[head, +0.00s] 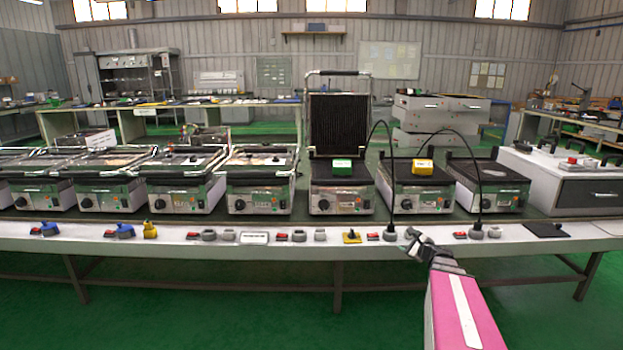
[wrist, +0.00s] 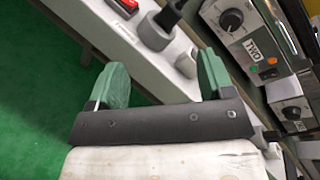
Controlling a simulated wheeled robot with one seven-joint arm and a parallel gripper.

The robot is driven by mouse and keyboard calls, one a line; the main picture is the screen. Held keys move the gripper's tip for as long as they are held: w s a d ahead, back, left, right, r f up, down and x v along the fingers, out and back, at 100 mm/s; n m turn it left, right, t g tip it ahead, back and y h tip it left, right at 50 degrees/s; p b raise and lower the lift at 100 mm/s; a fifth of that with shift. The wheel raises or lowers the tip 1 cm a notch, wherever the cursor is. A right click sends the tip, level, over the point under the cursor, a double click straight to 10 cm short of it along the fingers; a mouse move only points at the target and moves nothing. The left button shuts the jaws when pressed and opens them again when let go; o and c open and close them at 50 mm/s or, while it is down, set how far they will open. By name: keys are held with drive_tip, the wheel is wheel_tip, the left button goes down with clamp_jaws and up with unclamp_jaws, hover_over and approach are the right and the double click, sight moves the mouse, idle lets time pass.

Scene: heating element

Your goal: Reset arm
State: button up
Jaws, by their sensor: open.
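My gripper (head: 412,238) is in front of the long bench, near its front edge, right of the middle in the head view. My pink arm link reaches up to it from the bottom right. In the wrist view my gripper (wrist: 163,82) shows two green fingers spread wide apart with nothing between them. Beyond the fingers are the bench's pale front strip (wrist: 135,55) and the green floor. A red switch (wrist: 152,33) and a dark plug in a grey socket (wrist: 170,14) lie just beyond the fingers, apart from them.
Several contact grills stand along the bench; one grill (head: 340,130) has its lid raised, with a green block (head: 341,166) on it. A yellow block (head: 422,166) sits on the grill to its right. Black cables arch over the right grills to sockets. Green floor in front is clear.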

drive_tip(key=s+a+f+n+g+y, duration=0.1)
drive_tip(key=s+a+f+n+g, duration=0.35)
drive_tip(key=a+n, duration=0.35)
drive_tip(key=s+a+f+n+g, duration=0.35)
drive_tip(key=s+a+n, duration=0.25)
drive_tip(key=a, duration=0.3)
drive_tip(key=s+a+f+n+g+h, duration=0.1)
drive_tip(key=s+f+n+g+h, duration=0.1)
drive_tip(key=s+n+g+h, duration=0.4)
drive_tip(key=s+n, duration=0.2)
drive_tip(key=s, duration=0.3)
drive_tip(key=shift+s+a+f+n+g, duration=0.3)
drive_tip(key=shift+a+n+g, duration=0.1)
